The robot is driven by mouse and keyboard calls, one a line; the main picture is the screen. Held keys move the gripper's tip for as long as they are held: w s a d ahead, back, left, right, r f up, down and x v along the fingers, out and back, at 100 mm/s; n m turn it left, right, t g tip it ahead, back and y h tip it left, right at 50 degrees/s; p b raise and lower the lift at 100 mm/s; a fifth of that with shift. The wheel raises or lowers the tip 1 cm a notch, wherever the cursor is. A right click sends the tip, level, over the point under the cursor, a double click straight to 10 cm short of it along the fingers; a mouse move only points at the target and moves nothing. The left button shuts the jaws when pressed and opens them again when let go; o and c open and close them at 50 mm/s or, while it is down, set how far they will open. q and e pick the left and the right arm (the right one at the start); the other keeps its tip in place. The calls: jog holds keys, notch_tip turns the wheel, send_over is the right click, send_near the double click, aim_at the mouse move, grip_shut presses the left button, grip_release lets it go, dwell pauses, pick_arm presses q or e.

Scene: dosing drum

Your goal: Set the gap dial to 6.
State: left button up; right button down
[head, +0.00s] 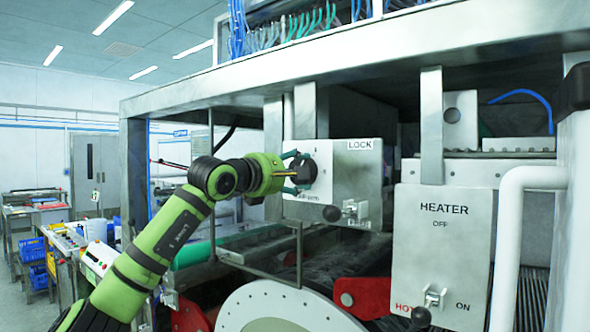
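A black round dial (309,170) sits on the left part of a light metal control box (345,185) near the middle of the head view. My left gripper (297,171) is at this dial, with one teal finger above it and one below. The fingers stand well apart, and I cannot tell whether they touch the dial. The gripper covers the dial's left side and part of its markings, so its setting cannot be read. My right gripper is not in view.
A LOCK label (360,145) and a toggle switch (354,209) are on the same box. A HEATER panel (441,250) with its own switch stands to the right. A white pipe (509,240) is further right. A metal frame post (276,155) stands close to my gripper.

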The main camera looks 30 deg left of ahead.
pick_arm(q)
jog(key=shift+a+f, duration=0.15)
jog(key=shift+f, duration=0.1)
jog(key=o, duration=1.1)
jog(key=shift+o, duration=0.3)
jog(key=shift+w+a, duration=0.15)
jog(key=shift+w, duration=0.05)
jog(key=s, duration=1.2)
jog(key=shift+a, duration=0.45)
